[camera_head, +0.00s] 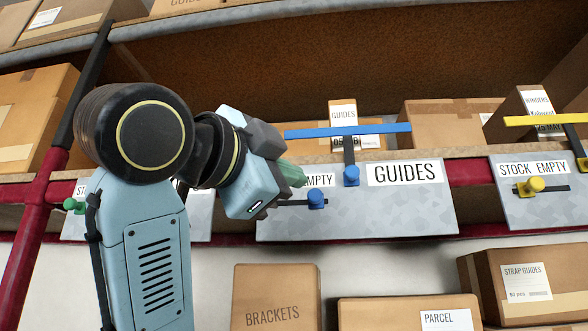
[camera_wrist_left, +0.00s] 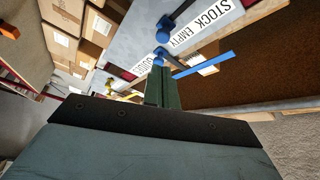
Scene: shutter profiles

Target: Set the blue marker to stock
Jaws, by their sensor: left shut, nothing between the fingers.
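The blue marker (camera_head: 316,199) is a round knob on a dark horizontal slot in the grey GUIDES panel (camera_head: 400,215). It sits toward the right of the slot, below the word EMPTY; my left gripper hides the word to its left. The blue marker also shows in the left wrist view (camera_wrist_left: 163,36), near the STOCK EMPTY label (camera_wrist_left: 205,22). My left gripper (camera_head: 296,174) is shut and empty, its green fingers up and left of the marker, apparently apart from it. The fingers (camera_wrist_left: 163,90) point toward the panel. My right gripper is not in view.
A blue bar (camera_head: 347,131) on a dark post stands above a second blue knob (camera_head: 351,176), close right of the marker. A yellow-knob panel (camera_head: 548,205) is at right, a green knob (camera_head: 72,204) at left. Boxes (camera_head: 275,298) sit below.

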